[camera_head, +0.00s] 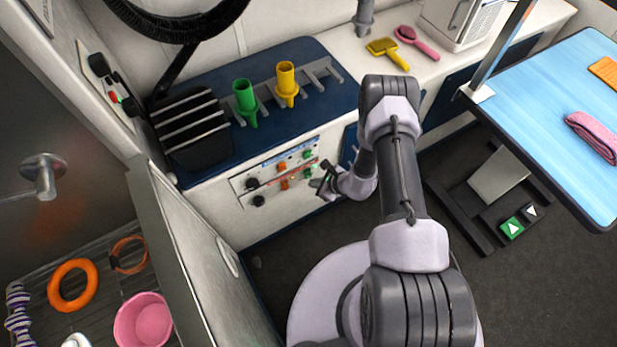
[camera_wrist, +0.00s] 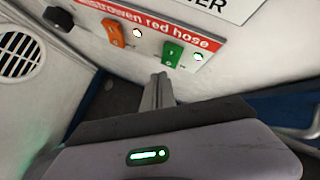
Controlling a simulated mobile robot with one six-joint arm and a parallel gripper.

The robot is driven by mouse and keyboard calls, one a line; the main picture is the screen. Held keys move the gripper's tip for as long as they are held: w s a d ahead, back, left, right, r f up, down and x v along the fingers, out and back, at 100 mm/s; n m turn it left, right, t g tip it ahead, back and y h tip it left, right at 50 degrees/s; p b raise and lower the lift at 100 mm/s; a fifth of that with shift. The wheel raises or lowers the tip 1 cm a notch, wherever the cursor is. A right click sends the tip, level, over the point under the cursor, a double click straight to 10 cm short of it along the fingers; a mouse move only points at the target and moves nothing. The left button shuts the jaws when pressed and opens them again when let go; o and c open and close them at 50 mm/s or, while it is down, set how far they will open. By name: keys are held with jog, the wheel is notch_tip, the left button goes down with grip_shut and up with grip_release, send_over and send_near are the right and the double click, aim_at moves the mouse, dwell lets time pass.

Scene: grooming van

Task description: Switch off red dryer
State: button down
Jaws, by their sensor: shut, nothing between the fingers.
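The switch panel (camera_head: 245,184) on the cabinet front has two rows, each with a black knob, an orange switch and a green switch. In the wrist view a red label strip (camera_wrist: 205,42) reads in part "rowen red hose". Below the strip are a black knob (camera_wrist: 58,18), an orange switch (camera_wrist: 113,33) and a green switch (camera_wrist: 172,54), each switch with a pale lamp beside it. My gripper (camera_wrist: 160,78) is shut and empty, its tips close below the green switch; contact cannot be told. It also shows in the head view (camera_head: 321,181), right of the panel's lower row.
A green nozzle (camera_head: 245,98) and a yellow nozzle (camera_head: 287,80) stand in a rack above the panel, beside a black ribbed unit (camera_head: 191,127). A grey door (camera_head: 195,250) stands at the left. A blue grooming table (camera_head: 545,105) is at the right.

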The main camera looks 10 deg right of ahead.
jog(key=shift+w+a, duration=0.1)
jog(key=shift+w, duration=0.1)
jog(key=shift+w+a+f+b, duration=0.1)
jog(key=shift+w+b, duration=0.25)
dwell(0.5)
dwell(0.4)
jog(key=shift+s+d+p, duration=0.25)
jog(key=shift+s+p, duration=0.1)
jog(key=shift+s, duration=0.4)
jog(key=s, duration=0.1)
jog(key=s+d+p, duration=0.1)
jog(key=s, duration=0.1)
jog(key=s+r+p, duration=0.1)
jog(key=shift+s+d, duration=0.25)
jog(key=shift+s, duration=0.1)
